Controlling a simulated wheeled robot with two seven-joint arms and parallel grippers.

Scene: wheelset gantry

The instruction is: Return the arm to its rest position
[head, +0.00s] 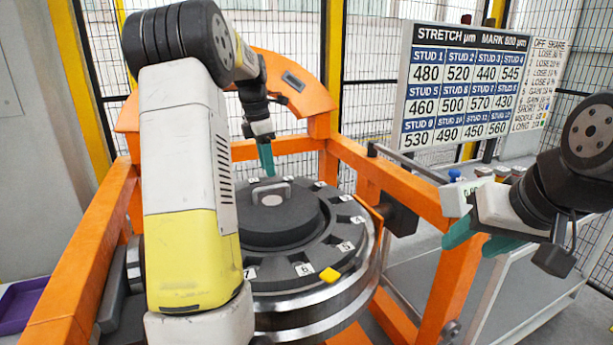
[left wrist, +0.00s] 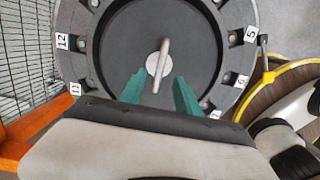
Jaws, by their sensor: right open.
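My left gripper (head: 268,172) points down near the far side of the wheelset's top, with green fingers. In the left wrist view the two fingers (left wrist: 160,82) are apart, with no object gripped. The bar handle (head: 271,192) of the dark round cover (head: 290,222) shows just below the fingertips in the head view. The handle (left wrist: 162,55) also shows between and beyond the fingers in the left wrist view. My right gripper (head: 480,243) is open and empty at the right, beside the orange frame. My left arm hides part of the wheelset.
The orange gantry frame (head: 82,250) surrounds the numbered stud ring (head: 335,252). A yellow piece (head: 329,275) sits on the ring's near edge. A stretch board (head: 466,85) stands at the back right, a grey cart (head: 500,290) at the right, and a purple tray (head: 22,305) at the lower left.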

